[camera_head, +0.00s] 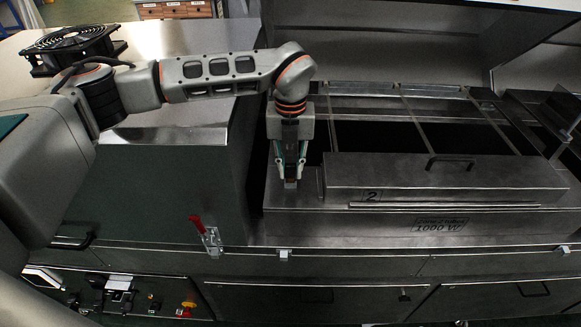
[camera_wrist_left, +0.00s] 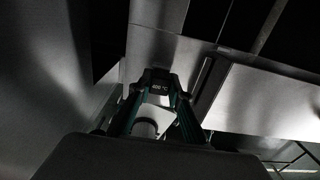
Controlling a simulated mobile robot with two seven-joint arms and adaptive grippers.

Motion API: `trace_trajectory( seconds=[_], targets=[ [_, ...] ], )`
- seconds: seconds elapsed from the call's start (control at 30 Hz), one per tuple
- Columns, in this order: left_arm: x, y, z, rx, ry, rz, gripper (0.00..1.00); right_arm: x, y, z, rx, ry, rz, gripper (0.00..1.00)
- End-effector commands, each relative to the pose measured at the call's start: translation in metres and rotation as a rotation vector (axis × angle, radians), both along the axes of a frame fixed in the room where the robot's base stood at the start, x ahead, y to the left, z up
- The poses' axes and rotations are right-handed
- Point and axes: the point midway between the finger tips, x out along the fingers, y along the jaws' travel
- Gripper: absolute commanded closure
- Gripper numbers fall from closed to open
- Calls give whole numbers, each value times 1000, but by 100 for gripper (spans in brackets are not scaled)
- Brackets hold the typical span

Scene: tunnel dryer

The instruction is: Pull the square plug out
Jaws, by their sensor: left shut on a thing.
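My left gripper (camera_head: 290,180) points down at the left end of the metal heater housing (camera_head: 400,222), beside the raised box marked 2. It is shut on a small grey piece, which I take to be the square plug (camera_head: 290,184). My right gripper is not in view.
The raised box (camera_head: 440,178) with a black handle stands right of the gripper. A tall metal cabinet (camera_head: 160,190) stands close on the left. A red toggle clamp (camera_head: 205,235) is on the front. Dark openings (camera_head: 380,138) lie behind the housing.

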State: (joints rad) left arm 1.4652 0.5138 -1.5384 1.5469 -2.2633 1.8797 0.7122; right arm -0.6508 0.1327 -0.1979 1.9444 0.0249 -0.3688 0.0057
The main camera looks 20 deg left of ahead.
Motion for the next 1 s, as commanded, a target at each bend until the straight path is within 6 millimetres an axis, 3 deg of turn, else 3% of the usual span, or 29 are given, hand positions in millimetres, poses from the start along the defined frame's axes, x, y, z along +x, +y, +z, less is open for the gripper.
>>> trace_trajectory(
  seconds=[1.0],
  targets=[
    [0, 0, 19, 0, 0, 0, 100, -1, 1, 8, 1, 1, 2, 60]
  ],
)
